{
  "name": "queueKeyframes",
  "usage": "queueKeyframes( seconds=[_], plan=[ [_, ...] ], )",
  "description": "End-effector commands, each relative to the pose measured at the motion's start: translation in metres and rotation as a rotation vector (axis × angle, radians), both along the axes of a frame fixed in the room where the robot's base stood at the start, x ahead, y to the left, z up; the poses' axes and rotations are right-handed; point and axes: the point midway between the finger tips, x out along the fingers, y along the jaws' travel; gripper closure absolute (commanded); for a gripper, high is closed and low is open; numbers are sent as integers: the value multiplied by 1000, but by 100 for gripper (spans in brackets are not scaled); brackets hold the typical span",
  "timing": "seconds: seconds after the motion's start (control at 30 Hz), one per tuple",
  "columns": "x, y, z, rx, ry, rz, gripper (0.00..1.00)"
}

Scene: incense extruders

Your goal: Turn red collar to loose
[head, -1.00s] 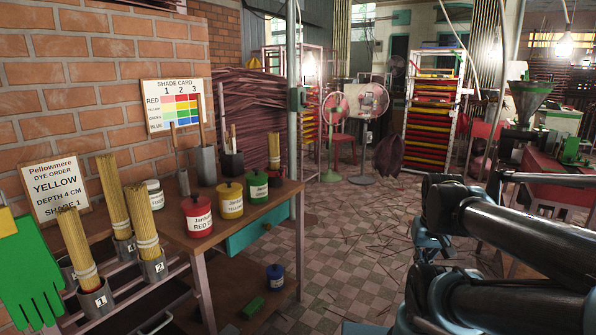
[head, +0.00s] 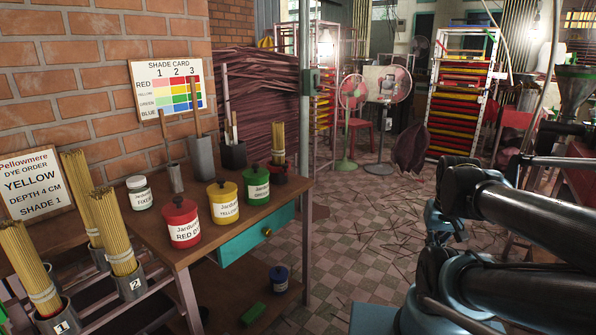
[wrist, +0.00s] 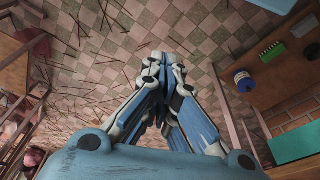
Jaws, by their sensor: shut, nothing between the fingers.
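No red collar can be made out in either view. A machine with a dark funnel hopper (head: 578,88) is cut off by the right edge of the head view. Its lower parts are mostly out of frame or behind my arm. My gripper (wrist: 163,62) is in the wrist view, with its blue and grey fingers together and empty. It points down over the tiled floor, apart from any object. In the head view my arm fills the lower right, and the fingertips cannot be made out there.
A wooden table (head: 262,208) at left holds red (head: 180,222), yellow (head: 223,201) and green (head: 257,185) jars. Its lower shelf holds a blue jar (head: 279,279), also in the wrist view (wrist: 243,82). Fans (head: 387,88) and a rack (head: 459,95) stand behind. Tiled floor (head: 345,235) between is open, strewn with sticks.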

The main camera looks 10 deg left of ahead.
Motion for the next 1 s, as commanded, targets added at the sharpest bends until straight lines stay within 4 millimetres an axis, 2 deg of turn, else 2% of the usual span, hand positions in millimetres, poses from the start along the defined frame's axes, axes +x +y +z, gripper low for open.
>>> queueKeyframes(
  seconds=[0.1, 0.17, 0.37, 0.6, 1.0],
  plan=[
    [-7, 1, 6, 6, -10, -5, 100],
    [-5, 5, 8, 21, -8, -14, 100],
    [17, 31, 26, 137, 27, -105, 100],
    [58, 77, 54, 330, 112, -252, 100],
    [132, 152, 91, 615, 320, -473, 100]
  ],
)
